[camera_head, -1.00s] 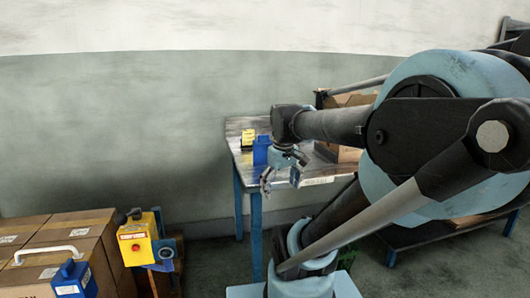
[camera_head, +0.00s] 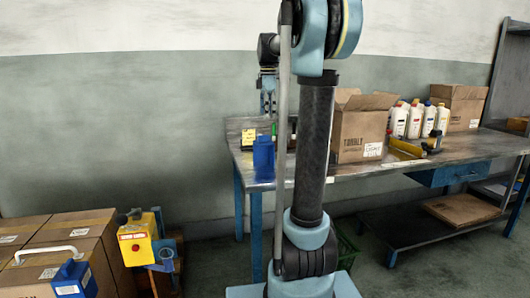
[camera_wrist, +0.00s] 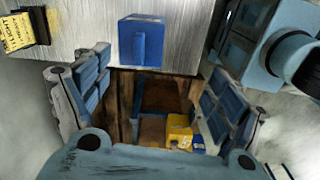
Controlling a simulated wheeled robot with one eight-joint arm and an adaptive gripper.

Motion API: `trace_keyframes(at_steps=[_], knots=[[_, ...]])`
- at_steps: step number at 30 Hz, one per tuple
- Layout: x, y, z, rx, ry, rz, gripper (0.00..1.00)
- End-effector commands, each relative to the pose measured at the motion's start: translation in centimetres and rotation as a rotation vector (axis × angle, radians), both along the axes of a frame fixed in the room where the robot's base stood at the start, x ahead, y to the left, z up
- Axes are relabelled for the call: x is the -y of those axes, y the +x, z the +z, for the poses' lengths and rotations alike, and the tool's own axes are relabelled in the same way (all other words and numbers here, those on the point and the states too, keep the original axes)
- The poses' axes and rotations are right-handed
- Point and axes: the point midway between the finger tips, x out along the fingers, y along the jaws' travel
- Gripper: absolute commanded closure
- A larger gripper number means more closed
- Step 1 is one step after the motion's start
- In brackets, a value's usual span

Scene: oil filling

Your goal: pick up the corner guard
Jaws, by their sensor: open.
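My gripper (camera_head: 268,97) hangs fingers down above the back left of the blue-legged table, empty. In the wrist view my gripper (camera_wrist: 160,78) has its two blue-padded fingers spread wide. I cannot tell for sure which thing is the corner guard. A small yellow piece with dark print (camera_head: 248,138) stands at the table's left end; it also shows with a dark side at the top left of the wrist view (camera_wrist: 22,30). A longer yellow piece (camera_head: 405,148) lies by the open carton. My gripper is apart from both.
A blue container (camera_head: 263,155) stands near the table's left front; it also shows in the wrist view (camera_wrist: 141,42). An open carton (camera_head: 358,135) and white bottles (camera_head: 415,118) stand farther right. A yellow box (camera_head: 137,240) and cartons (camera_head: 75,232) are at lower left.

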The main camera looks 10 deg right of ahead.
Motion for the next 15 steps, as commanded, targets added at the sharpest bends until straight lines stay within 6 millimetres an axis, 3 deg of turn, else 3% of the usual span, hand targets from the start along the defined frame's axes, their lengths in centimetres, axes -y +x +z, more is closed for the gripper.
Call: trace_keyframes(at_steps=[3, 8, 15], knots=[[0.1, 2.3, 0.8, -0.011, -0.001, 0.086, 0.13], [0.1, 3.6, 1.1, -0.017, -0.001, 0.144, 0.13], [0.1, 3.7, -1.7, -0.018, -0.001, 0.152, 0.13]])
